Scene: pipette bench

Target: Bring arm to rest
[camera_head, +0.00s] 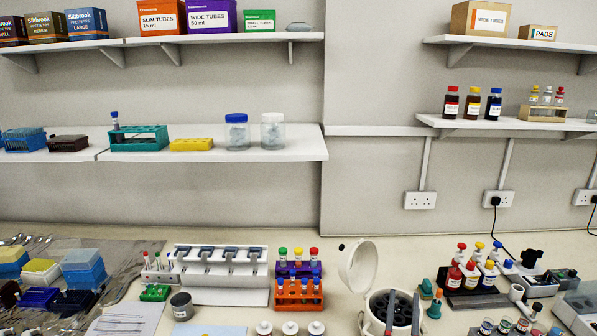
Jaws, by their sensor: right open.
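My right gripper (403,298) comes in at the bottom edge, right of centre. Its two fingers are apart and nothing shows between them except the centrifuge behind. The white round centrifuge (376,300) has its lid (357,266) raised, and its dark rotor shows inside. The fingers overlap the front of the rotor in the picture; I cannot tell how far above it they are. My left gripper is not in view.
An orange tube rack (299,299) and a white pipette stand (222,290) stand left of the centrifuge. Red and yellow dropper bottles (471,276) stand to its right. Wall shelves (220,142) with boxes and jars hang behind. The bench is crowded on both sides.

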